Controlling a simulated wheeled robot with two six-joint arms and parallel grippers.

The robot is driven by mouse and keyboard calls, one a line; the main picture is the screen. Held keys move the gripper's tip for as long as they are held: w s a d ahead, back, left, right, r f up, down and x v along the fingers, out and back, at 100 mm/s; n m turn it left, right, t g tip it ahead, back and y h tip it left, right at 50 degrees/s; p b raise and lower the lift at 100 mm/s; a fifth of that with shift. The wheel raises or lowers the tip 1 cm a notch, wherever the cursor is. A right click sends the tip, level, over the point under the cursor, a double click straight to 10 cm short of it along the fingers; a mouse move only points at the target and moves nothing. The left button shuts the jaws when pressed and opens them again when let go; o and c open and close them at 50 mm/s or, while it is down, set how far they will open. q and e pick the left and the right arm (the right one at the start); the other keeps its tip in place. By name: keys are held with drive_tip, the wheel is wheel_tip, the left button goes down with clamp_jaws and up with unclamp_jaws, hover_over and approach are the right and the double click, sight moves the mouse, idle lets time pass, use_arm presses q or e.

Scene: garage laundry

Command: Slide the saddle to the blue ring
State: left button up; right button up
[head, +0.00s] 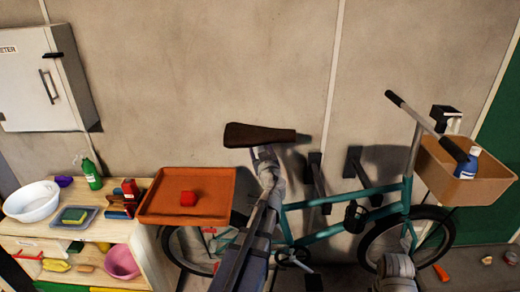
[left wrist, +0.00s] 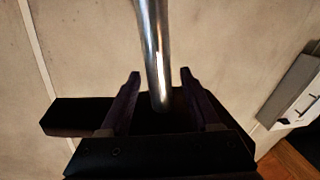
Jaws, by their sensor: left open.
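The dark brown bicycle saddle (head: 258,135) stands level over the teal bicycle frame (head: 330,200). My left gripper (head: 264,153) is just below the saddle, partly hidden by my own wrist. In the left wrist view, a shiny metal post (left wrist: 156,50) runs between the two open fingers of my left gripper (left wrist: 160,85), with gaps on both sides. A dark block (left wrist: 75,117) shows beside the fingers there, perhaps part of the saddle. I cannot see a blue ring in either view.
The handlebar (head: 425,123) and a basket (head: 470,182) with a blue bottle are at right. Wall supports (head: 317,182) stand behind the frame.

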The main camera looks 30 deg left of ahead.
use_arm(q)
drive_tip(key=v, duration=0.7)
drive_tip(key=shift+s+d, duration=0.2)
drive_tip(key=shift+s, duration=0.05)
drive_tip(key=s+d+f+m+g+h, duration=0.3)
drive_tip(key=s+d+f+g, duration=0.1)
drive_tip(key=d+f, duration=0.45)
drive_tip(key=s+d+f+m+g+h, duration=0.3)
drive_tip(key=s+d+f+g, duration=0.1)
drive_tip(key=d+f, duration=0.45)
drive_tip(key=s+d+f+m+g+h, duration=0.2)
drive_tip(key=s+d+m, duration=0.2)
drive_tip(key=s+d, duration=0.2)
drive_tip(key=s+d+f+m+g+h, duration=0.3)
drive_tip(key=s+d+m, duration=0.2)
drive_tip(key=d, duration=0.6)
drive_tip(key=shift+s+d, duration=0.15)
drive_tip(key=shift+s, duration=0.5)
